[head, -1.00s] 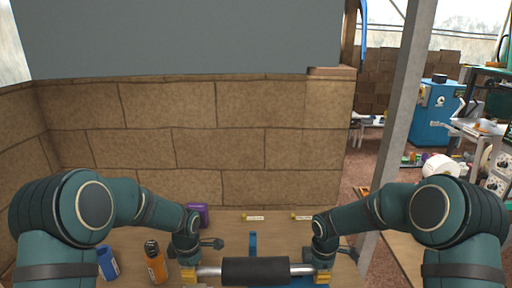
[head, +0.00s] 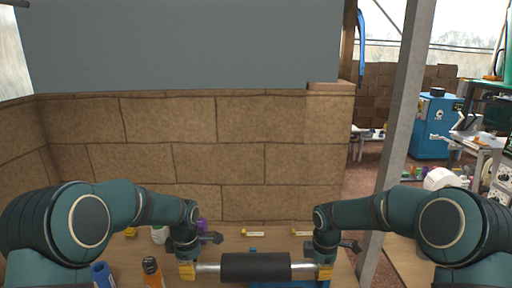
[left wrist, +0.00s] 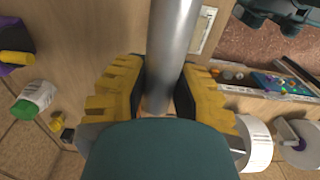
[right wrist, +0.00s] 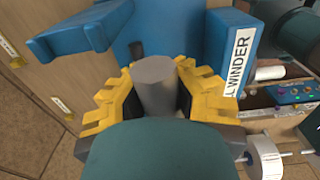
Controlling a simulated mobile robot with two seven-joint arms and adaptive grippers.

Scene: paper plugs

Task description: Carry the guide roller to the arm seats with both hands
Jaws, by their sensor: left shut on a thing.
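The guide roller (head: 256,267) is a black cylinder with a silver shaft at each end. It hangs level, crosswise in front of me, low in the head view. My left gripper (head: 187,271) is shut on the left shaft end, which runs between its yellow fingers in the left wrist view (left wrist: 172,45). My right gripper (head: 325,271) is shut on the right shaft end (right wrist: 154,85). The blue winder (right wrist: 215,45), with a "WINDER" label, shows beside the right gripper with a blue arm (right wrist: 75,38). In the head view the roller mostly hides it; I cannot make out the seats.
An orange bottle (head: 152,274) and a blue container (head: 103,274) stand left of my left gripper. A white container with a green lid (left wrist: 34,98) is nearby. Small yellow-ended labels (head: 253,234) lie toward the brick wall (head: 265,165) behind the table.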

